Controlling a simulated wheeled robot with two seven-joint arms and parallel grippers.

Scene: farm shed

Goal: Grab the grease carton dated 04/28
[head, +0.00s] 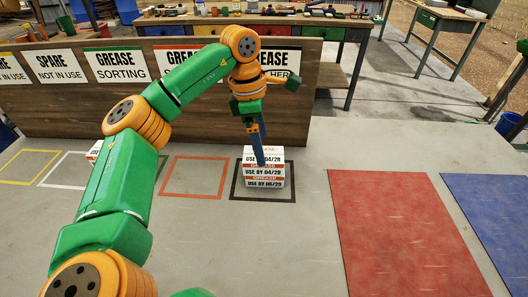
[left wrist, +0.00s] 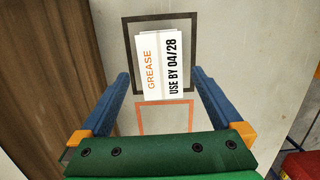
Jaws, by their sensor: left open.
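The carton below (head: 255,172) appears to read 04/29, and the lowest carton (head: 260,184) has a later date that is hard to read. My left gripper (head: 261,160) points down over the stack, open, with its blue fingers (left wrist: 158,75) apart and nothing between them. A finger hides part of the labels in the head view.
A wooden board with GREASE and SPARE signs (head: 118,65) stands behind the stack. An empty orange outlined square (head: 193,177) lies left of it. Red (head: 400,235) and blue (head: 495,205) floor areas lie clear to the right. A cluttered workbench (head: 260,20) stands at the back.

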